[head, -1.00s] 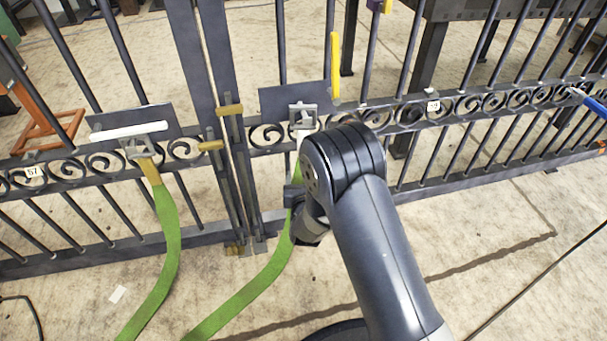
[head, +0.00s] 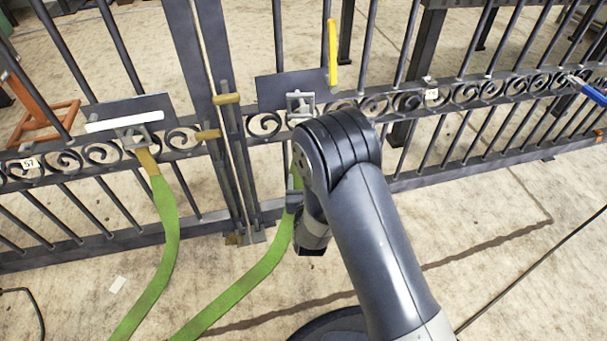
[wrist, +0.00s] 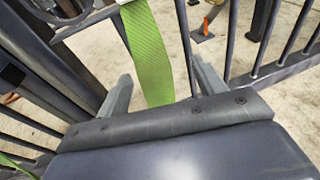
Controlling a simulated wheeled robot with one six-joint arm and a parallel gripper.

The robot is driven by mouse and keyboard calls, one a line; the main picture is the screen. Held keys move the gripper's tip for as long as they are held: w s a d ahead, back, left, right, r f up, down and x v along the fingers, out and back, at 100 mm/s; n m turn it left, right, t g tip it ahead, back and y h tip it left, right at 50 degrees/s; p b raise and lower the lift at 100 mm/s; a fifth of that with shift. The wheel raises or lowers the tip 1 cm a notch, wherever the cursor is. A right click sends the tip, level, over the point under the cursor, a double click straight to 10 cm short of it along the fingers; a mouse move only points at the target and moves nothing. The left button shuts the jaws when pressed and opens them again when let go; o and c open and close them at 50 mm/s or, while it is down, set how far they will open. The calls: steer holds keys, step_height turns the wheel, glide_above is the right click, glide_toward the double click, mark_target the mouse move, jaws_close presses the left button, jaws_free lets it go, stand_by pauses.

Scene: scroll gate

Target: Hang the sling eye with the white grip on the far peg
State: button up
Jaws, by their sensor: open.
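A green sling (head: 168,235) hangs at the left, its tan-sleeved upper end at a grey metal holder (head: 134,138) on the gate. A white bar (head: 124,121) lies across just above that holder. A second green length (head: 245,295) rises toward another grey holder (head: 300,103) right of the gate posts; my arm hides its upper end in the head view. My gripper is mostly hidden there. In the wrist view my open gripper (wrist: 155,95) has one finger on each side of the green webbing (wrist: 148,45), not closed on it. I cannot tell which peg is the far one.
A yellow bar (head: 333,52) stands upright beside the right plate. Brass-coloured latch parts (head: 226,98) stick out at the gate posts. A blue handle (head: 592,94) shows at far right.

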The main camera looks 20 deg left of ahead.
steer(key=shift+s+d, duration=0.5)
steer(key=shift+s, duration=0.3)
steer(key=shift+s+d, duration=0.5)
steer(key=shift+s, duration=0.3)
steer(key=shift+s+d, duration=0.5)
steer(key=shift+s, duration=0.3)
steer(key=shift+w, duration=0.1)
steer(key=w+a, duration=0.5)
steer(key=w, duration=0.4)
steer(key=shift+a, duration=0.3)
steer(key=shift+s, duration=0.1)
steer(key=s+d, duration=0.5)
steer(key=s, duration=0.4)
steer(key=w+a, duration=0.5)
steer(key=w, duration=0.5)
step_height(320, 180, up, 12)
steer(key=p, duration=0.2)
steer(key=shift+s+p, duration=0.35)
